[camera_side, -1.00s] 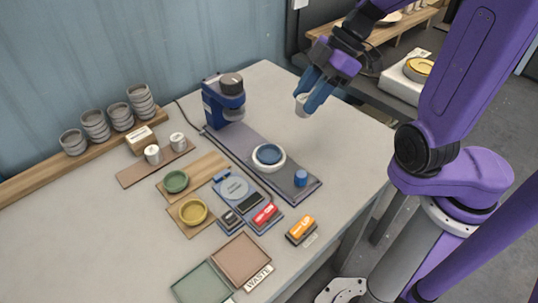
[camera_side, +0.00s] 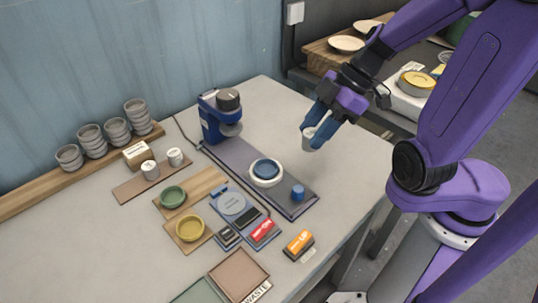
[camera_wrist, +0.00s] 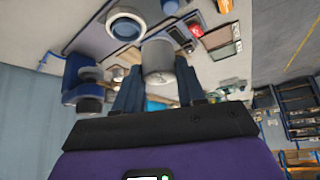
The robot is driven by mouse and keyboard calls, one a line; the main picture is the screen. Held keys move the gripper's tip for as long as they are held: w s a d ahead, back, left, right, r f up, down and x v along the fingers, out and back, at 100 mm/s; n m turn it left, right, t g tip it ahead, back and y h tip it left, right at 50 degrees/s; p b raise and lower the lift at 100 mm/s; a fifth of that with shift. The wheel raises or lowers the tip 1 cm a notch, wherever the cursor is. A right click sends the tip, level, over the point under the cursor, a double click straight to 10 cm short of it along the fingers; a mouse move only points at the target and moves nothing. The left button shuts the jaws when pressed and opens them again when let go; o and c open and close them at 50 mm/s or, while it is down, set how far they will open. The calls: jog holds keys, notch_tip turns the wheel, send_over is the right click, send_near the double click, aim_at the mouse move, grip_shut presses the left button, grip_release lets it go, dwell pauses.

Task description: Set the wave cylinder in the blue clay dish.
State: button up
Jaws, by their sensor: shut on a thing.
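My gripper (camera_side: 322,126) is shut on a whitish-grey cylinder (camera_side: 309,139) and holds it in the air above the right part of the table. The cylinder also shows between the blue fingers in the wrist view (camera_wrist: 158,62). I cannot make out a wave mark on it. The blue clay dish (camera_side: 266,168) sits in a white ring on the dark base plate, left of and below my gripper in the side view. The dish also shows in the wrist view (camera_wrist: 125,28), beyond the cylinder, and looks empty.
A blue press-like device (camera_side: 217,115) stands at the back end of the base plate. A small blue cylinder (camera_side: 298,192) stands at its front end. Two white cylinders stand on a brown board (camera_side: 155,177). Green (camera_side: 173,196) and yellow (camera_side: 190,228) dishes are at left.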

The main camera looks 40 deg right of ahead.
jog(key=w+a+f, duration=0.1)
jog(key=w+f, duration=0.1)
jog(key=w, duration=0.1)
jog(key=w+a+f, duration=0.1)
jog(key=w+f, duration=0.2)
jog(key=w+a+f, duration=0.1)
jog(key=w+f, duration=0.1)
jog(key=w, duration=0.1)
jog(key=shift+a+f, duration=0.3)
jog(key=shift+w+a+f, duration=0.1)
jog(key=shift+w+f, duration=0.15)
jog(key=shift+f, duration=1.6)
jog(key=shift+f, duration=0.4)
jog(key=o, duration=1.1)
jog(key=shift+s+f, duration=0.1)
